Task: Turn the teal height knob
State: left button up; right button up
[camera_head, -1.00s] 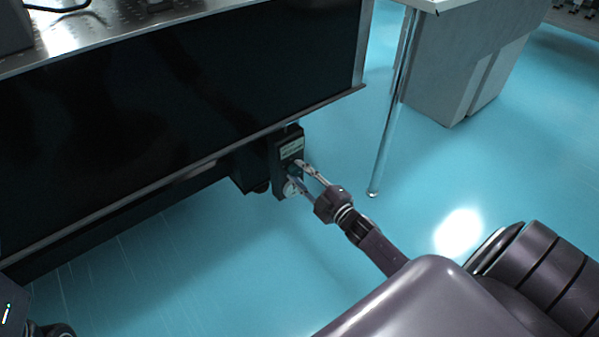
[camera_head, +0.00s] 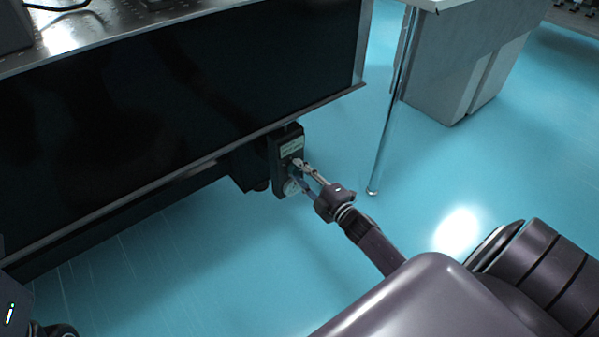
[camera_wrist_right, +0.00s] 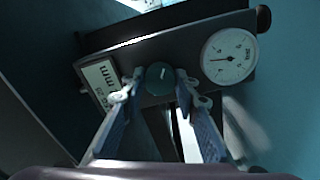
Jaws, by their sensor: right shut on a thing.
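The teal height knob (camera_wrist_right: 160,77) is a small round knob with a light mark on its face. It sits on a dark control box (camera_head: 285,150) under the table's edge, between a label plate (camera_wrist_right: 103,82) and a round white dial gauge (camera_wrist_right: 229,56). My right gripper (camera_head: 294,174) reaches the box from the lower right. In the wrist view its two fingers (camera_wrist_right: 160,92) are shut on the knob, one on each side. In the head view the fingers and the box's dark face largely hide the knob. My left gripper is not clearly in view.
The black-sided optical table (camera_head: 180,90) with a metal top rim fills the upper left. A metal table leg (camera_head: 392,110) and a grey cabinet (camera_head: 465,75) stand to the right. The blue floor (camera_head: 230,270) below is clear.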

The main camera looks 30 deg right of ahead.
jog(key=o, duration=1.1)
jog(key=shift+o, duration=0.2)
jog(key=shift+s, duration=0.1)
jog(key=s, duration=1.1)
jog(key=shift+s+d, duration=0.4)
